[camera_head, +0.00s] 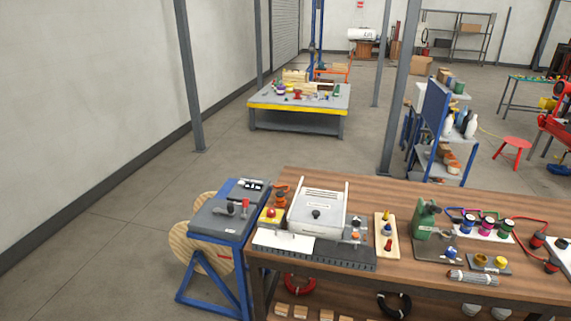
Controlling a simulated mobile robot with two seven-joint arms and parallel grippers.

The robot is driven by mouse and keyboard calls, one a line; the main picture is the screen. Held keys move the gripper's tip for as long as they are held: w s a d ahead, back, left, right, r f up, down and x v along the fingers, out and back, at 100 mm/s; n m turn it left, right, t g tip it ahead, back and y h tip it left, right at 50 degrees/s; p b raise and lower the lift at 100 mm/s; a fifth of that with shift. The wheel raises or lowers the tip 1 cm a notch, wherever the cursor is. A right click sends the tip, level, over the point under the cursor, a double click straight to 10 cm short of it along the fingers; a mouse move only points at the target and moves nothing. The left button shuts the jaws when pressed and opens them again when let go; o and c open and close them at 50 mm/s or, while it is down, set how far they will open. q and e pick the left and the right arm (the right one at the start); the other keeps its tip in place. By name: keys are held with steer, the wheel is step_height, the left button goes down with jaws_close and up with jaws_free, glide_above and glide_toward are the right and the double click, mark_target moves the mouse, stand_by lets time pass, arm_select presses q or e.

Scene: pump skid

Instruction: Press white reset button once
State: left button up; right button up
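I cannot make out a white reset button in this view. Small details on these are too small to tell. Neither of my grippers is in view.
The wooden workbench (500,194) holds a green container (426,220), a wooden tray (386,236) and several coloured parts. A blue stand (223,216) is at its left. Grey posts rise behind. The floor at left is free.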

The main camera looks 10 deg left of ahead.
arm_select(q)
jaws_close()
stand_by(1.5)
